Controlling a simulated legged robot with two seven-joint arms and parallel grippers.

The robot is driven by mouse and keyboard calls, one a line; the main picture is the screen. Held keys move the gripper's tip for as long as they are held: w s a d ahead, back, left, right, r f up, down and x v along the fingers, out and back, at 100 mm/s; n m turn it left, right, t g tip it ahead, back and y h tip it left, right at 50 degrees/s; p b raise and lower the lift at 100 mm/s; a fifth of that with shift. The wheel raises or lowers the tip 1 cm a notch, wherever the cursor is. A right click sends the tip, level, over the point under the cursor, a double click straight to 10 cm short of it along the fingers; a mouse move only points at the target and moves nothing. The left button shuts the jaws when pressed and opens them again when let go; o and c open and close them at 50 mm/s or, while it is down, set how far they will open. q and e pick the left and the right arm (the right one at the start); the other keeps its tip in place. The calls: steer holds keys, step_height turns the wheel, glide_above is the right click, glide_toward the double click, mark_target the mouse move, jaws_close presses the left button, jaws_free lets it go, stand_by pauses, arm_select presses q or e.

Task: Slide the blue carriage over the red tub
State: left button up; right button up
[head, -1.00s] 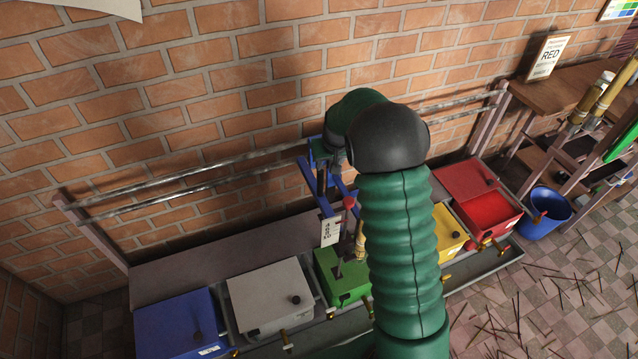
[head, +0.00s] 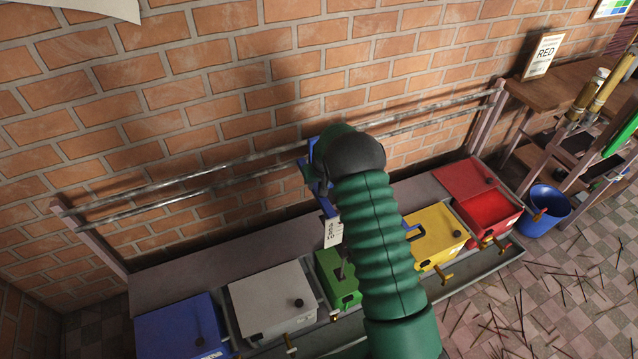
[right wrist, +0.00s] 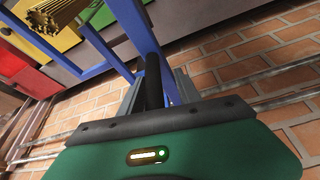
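The blue carriage (head: 322,196) hangs on the two wall rails above the green tub (head: 338,277), with a white label card (head: 333,234) low on it. My right arm hides much of it. My right gripper (right wrist: 157,82) is at the carriage. In the right wrist view its fingers stand on both sides of a black upright bar (right wrist: 152,78) by the blue frame (right wrist: 138,30), with a gap on one side. My left gripper is not in view.
The rails (head: 235,166) run along the brick wall. Blue (head: 175,325), grey (head: 270,298) and yellow (head: 432,238) tubs share the bench. A wooden shelf (head: 560,88) and a blue bucket (head: 545,207) stand at the right. Incense sticks litter the floor.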

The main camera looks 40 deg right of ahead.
steer(key=shift+d+f, duration=0.2)
steer(key=shift+d, duration=0.2)
steer(key=c, duration=0.5)
steer(key=shift+d, duration=0.1)
jaws_close()
